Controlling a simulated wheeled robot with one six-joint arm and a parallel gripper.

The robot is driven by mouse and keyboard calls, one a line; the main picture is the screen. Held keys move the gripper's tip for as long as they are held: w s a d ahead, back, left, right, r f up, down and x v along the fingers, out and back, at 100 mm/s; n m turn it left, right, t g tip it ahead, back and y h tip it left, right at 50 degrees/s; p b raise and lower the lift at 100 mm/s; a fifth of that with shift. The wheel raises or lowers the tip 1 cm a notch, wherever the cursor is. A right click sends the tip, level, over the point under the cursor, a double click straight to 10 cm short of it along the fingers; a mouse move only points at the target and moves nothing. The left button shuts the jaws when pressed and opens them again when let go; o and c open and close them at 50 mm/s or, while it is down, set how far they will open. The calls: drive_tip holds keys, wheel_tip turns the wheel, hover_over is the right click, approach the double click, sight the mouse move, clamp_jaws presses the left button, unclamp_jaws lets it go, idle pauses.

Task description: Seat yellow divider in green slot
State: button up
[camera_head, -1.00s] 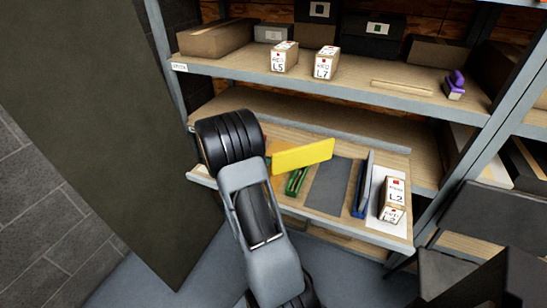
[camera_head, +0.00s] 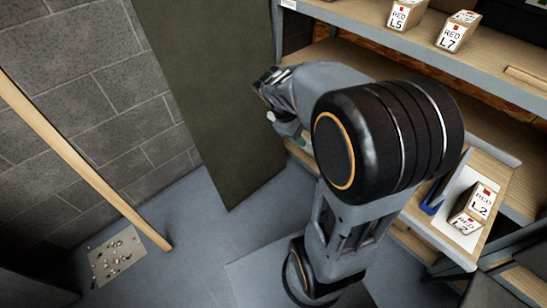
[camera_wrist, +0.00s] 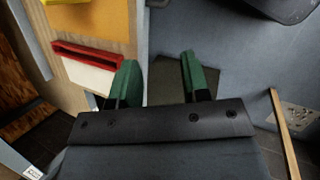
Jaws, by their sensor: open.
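My gripper (camera_wrist: 160,72) is open in the wrist view, its two green-tipped fingers apart with nothing between them. A yellow-orange flat surface (camera_wrist: 98,20) lies beyond the fingers at the upper left; I cannot tell whether it is the divider or a mat. In the head view my arm covers the part of the shelf where the yellow divider and green slot stood, so neither shows clearly there.
A red slotted holder (camera_wrist: 88,56) sits by a white panel (camera_wrist: 88,76). A blue holder (camera_head: 436,194) and boxes marked L2 (camera_head: 474,208) stand at the shelf's right. A dark green panel (camera_head: 205,90) stands left of the shelf. A wooden pole (camera_head: 85,165) leans at far left.

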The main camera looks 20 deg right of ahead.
drive_tip(key=s+a+m+t+y, duration=0.2)
drive_tip(key=s+a+m, duration=0.1)
drive_tip(key=a, duration=0.3)
drive_tip(key=s+a+m+t+y, duration=0.2)
drive_tip(key=a+m+y, duration=0.1)
drive_tip(key=a, duration=0.3)
drive_tip(key=shift+s+r+t+y, duration=0.3)
drive_tip(key=shift+s+r+t, duration=0.1)
drive_tip(key=shift+r, duration=0.05)
